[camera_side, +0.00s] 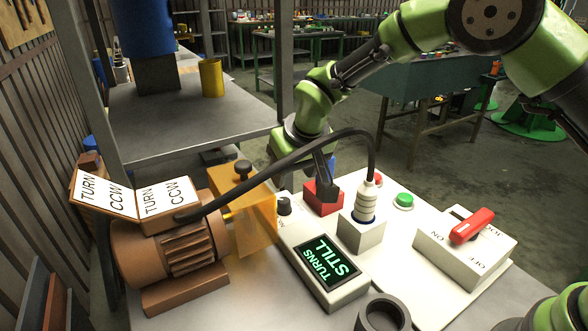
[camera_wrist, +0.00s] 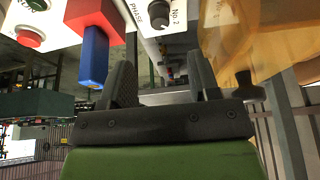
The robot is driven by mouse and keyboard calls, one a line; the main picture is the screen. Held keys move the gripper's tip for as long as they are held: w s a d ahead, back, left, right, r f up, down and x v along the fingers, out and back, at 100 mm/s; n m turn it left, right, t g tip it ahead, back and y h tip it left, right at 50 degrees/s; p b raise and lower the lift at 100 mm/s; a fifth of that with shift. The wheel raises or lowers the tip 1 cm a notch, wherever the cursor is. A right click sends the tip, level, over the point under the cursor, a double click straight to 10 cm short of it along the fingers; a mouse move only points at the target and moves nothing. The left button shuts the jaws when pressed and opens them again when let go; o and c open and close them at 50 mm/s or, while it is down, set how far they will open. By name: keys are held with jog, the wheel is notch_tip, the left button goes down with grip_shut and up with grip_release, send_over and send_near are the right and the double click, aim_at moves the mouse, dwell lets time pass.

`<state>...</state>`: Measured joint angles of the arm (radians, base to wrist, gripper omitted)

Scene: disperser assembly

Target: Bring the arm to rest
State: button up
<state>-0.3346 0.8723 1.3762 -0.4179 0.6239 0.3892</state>
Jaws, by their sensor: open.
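My gripper (camera_side: 325,178) is low over the white panel, beside the red block (camera_side: 322,198) with its blue upright piece (camera_side: 332,165). In the wrist view my gripper (camera_wrist: 162,78) has its two dark fingers apart with nothing between them. The blue piece (camera_wrist: 94,58) on the red block (camera_wrist: 96,18) is to the left of the fingers there, apart from them. In the side view the gripper overlaps the block, and I cannot tell whether they touch.
The white panel (camera_side: 408,268) carries a black knob (camera_side: 284,206), a plugged cable (camera_side: 370,198), a green button (camera_side: 403,201), a red-handled switch (camera_side: 470,228) and a display reading "TURNS STILL" (camera_side: 325,265). A brown motor (camera_side: 170,255) and orange housing (camera_side: 255,215) stand left. A black cable arches near my gripper.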

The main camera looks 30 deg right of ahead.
jog(key=s+d+r+m, duration=0.1)
jog(key=s+d+r, duration=0.15)
jog(key=r, duration=0.25)
jog(key=s+d+r+t, duration=0.1)
jog(key=s+d+r, duration=0.1)
jog(key=s+r, duration=0.25)
jog(key=s+d+r+m, duration=0.1)
jog(key=s+d+r, duration=0.15)
jog(key=r, duration=0.25)
jog(key=s+d+r+m+t+y, duration=0.1)
jog(key=s, duration=0.8)
jog(key=s+d+r+y, duration=0.1)
jog(key=s+d+r, duration=0.1)
jog(key=s, duration=0.8)
jog(key=shift+m+t, duration=0.4)
grip_shut()
dwell(0.9)
